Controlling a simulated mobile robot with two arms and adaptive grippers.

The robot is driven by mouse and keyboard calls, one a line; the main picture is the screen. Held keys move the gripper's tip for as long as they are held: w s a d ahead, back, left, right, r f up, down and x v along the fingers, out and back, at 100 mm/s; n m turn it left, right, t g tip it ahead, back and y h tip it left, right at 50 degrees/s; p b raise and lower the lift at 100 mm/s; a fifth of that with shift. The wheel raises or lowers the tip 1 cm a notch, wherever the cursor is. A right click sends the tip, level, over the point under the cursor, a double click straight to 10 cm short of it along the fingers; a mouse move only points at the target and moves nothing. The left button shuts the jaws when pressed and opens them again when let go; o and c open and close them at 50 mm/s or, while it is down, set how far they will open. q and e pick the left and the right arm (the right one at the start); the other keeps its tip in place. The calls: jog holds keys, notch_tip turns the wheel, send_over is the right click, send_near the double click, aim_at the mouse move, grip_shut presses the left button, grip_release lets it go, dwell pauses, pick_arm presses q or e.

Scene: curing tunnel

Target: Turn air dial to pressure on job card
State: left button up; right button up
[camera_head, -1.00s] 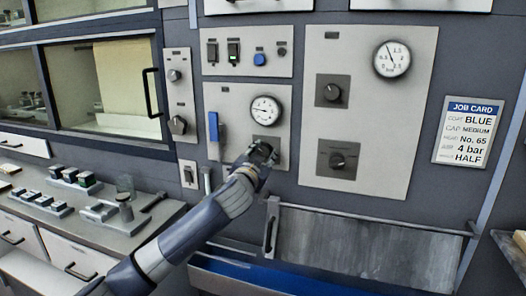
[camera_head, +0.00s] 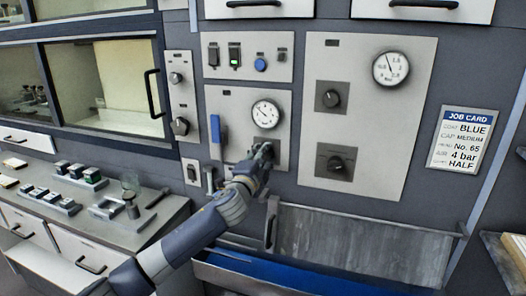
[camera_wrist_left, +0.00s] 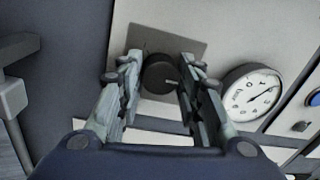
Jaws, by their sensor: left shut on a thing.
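The job card (camera_head: 460,140) hangs at the right and reads "AIR 4 bar". The dark air dial sits on its square plate below a round white gauge (camera_head: 265,114). My left gripper (camera_head: 264,153) covers most of the dial in the head view. In the left wrist view, the dial (camera_wrist_left: 160,75) sits between the two fingers of my left gripper (camera_wrist_left: 160,82), which is shut on it. The gauge also shows there (camera_wrist_left: 251,93), right of the fingers. Its numbers are too small to read surely. My right gripper is not in view.
A blue lever (camera_head: 215,128) stands left of the gauge. A second panel (camera_head: 398,120) at right has two dark knobs and another gauge (camera_head: 391,68). A metal flap and blue trough (camera_head: 290,280) lie below. A bench with small blocks (camera_head: 75,175) is at left.

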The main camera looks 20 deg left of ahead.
pick_arm(q)
jog(key=m+p, duration=0.5)
jog(key=m, duration=0.3)
jog(key=m+h+p, duration=0.1)
jog(key=m+p, duration=0.4)
jog(key=m, duration=0.3)
jog(key=shift+m+g+p, duration=0.3)
jog(key=shift+m+p, duration=0.05)
jog(key=shift+m, duration=0.35)
jog(key=o, duration=1.1)
